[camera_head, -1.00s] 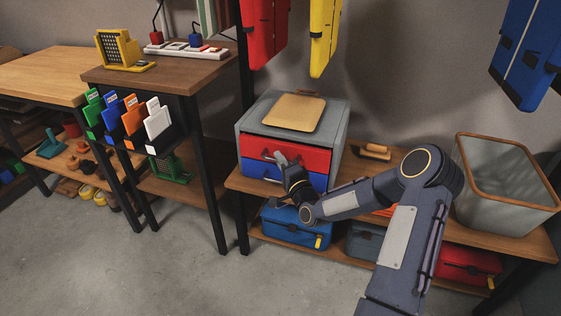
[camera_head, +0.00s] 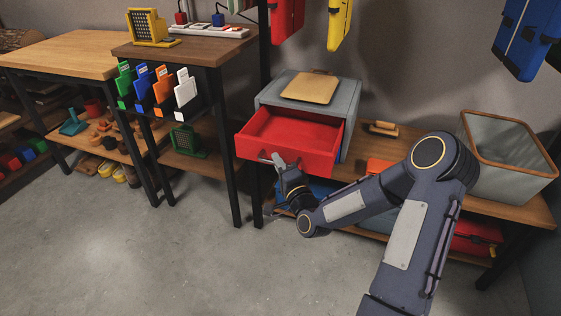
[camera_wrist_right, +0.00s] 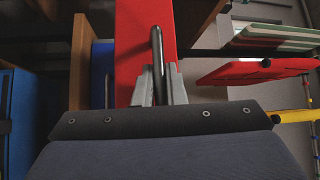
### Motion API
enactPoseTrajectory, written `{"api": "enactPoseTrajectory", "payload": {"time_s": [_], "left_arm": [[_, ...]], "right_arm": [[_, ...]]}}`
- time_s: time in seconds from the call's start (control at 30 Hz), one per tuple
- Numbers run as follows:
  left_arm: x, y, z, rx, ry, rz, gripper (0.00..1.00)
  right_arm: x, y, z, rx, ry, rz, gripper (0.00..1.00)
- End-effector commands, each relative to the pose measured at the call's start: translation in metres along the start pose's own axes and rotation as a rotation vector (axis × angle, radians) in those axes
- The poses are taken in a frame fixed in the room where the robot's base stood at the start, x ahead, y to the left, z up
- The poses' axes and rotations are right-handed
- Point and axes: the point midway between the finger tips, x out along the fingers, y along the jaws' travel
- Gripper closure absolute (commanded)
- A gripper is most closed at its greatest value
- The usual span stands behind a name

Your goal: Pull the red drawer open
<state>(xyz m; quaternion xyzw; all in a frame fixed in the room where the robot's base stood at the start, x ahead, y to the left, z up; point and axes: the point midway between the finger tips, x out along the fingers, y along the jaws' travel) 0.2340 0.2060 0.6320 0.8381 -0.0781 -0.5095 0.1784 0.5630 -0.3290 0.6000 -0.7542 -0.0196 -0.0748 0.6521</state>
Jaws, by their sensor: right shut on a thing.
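The red drawer (camera_head: 290,140) is pulled out of the grey cabinet (camera_head: 345,98) on the bench, and its empty inside shows in the head view. Its front with the dark bar handle also shows in the right wrist view, as the red drawer front (camera_wrist_right: 145,40) and the handle (camera_wrist_right: 157,55). My right gripper (camera_head: 278,160) is at the handle, shut on it, with a grey finger on each side of the bar in the wrist view (camera_wrist_right: 160,85). The blue drawer below is mostly hidden. My left gripper is not in view.
A wooden board (camera_head: 310,87) lies on top of the cabinet. A wooden-handled tool (camera_head: 381,129) and a grey bin (camera_head: 505,160) stand to the right on the bench. A file rack hangs at the left table (camera_head: 175,48). The floor in front is clear.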

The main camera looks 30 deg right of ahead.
Motion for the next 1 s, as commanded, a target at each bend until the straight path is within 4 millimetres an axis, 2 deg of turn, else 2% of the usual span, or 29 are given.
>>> {"api": "enactPoseTrajectory", "payload": {"time_s": [0.4,0.43,0.57,0.87,1.0], "left_arm": [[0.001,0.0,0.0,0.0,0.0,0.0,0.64],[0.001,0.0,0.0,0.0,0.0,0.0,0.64],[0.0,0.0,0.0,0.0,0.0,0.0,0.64],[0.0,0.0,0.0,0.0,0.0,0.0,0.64],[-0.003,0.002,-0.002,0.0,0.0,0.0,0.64]], "right_arm": [[-0.002,0.0,0.002,0.0,-0.001,0.003,1.0],[-0.002,0.0,0.002,0.0,-0.001,0.003,0.85],[-0.002,0.0,0.001,0.0,-0.001,0.002,0.68],[-0.003,0.0,0.001,0.0,0.0,0.001,0.68],[-0.018,0.0,0.0,0.0,0.001,0.005,0.68]]}}
